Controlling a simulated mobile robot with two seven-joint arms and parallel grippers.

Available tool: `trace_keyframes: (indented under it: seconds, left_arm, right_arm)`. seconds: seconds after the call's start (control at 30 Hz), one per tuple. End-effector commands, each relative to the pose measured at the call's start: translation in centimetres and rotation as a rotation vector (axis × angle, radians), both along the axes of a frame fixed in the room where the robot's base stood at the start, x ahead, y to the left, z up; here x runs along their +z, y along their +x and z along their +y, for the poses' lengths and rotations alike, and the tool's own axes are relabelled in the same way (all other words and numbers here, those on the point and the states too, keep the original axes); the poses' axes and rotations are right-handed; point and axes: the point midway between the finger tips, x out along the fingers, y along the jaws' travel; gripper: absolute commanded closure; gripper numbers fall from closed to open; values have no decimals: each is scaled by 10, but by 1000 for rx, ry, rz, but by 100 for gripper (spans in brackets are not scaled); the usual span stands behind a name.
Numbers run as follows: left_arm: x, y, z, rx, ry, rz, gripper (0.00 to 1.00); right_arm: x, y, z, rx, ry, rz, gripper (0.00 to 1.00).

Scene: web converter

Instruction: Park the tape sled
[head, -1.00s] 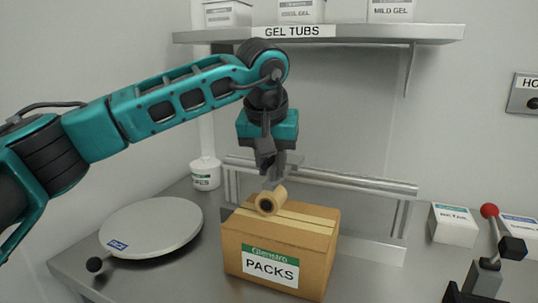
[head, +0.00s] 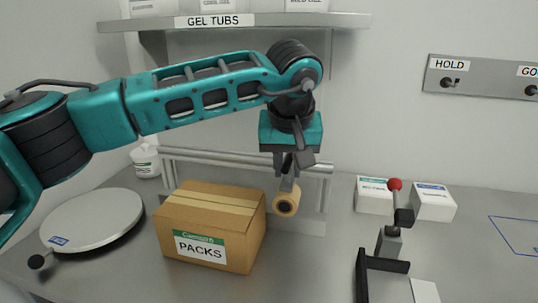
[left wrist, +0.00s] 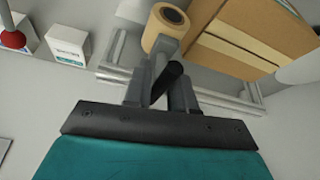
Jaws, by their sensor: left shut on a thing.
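The tape sled (head: 286,204) shows as a tan tape roll with a dark core and a grey body. My left gripper (head: 292,168) is shut on its grey upper part and holds it up, just right of the PACKS box. In the left wrist view the roll (left wrist: 164,28) sticks out beyond the fingers of the left gripper (left wrist: 162,85). A blue outlined area (head: 518,236) is marked on the bench at the far right. My right gripper is not in view.
The PACKS box (head: 210,225) is taped closed on the bench. A round turntable (head: 95,222) is at left. A red-knobbed lever (head: 395,205) on a dark bracket stands at right, with two white boxes (head: 432,202) behind. A metal rail (head: 240,160) runs behind the box.

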Motion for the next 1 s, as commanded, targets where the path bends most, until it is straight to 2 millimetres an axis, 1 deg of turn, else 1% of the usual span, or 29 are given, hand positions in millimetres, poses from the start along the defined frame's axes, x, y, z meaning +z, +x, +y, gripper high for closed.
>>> trace_keyframes:
  seconds: [0.03, 0.2, 0.53, 0.57, 0.7, 0.73, 1.0]
  left_arm:
    - [3, 1, -3, 7, -3, -4, 100]
    - [2, 0, -7, 8, -4, -4, 100]
    - [2, -1, -9, 5, -7, -5, 100]
    - [2, -1, -9, 4, -8, -5, 74]
    - [2, -1, -9, 3, -6, -3, 60]
    - [1, -1, -9, 2, -5, -3, 59]
    - [3, -2, -8, 2, -2, -2, 59]
  right_arm:
    - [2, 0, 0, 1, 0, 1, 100]
    - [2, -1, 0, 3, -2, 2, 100]
    - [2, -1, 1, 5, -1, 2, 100]
    - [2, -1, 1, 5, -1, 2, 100]
    - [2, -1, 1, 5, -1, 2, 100]
    - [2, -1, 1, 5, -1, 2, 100]
    - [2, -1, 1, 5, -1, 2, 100]
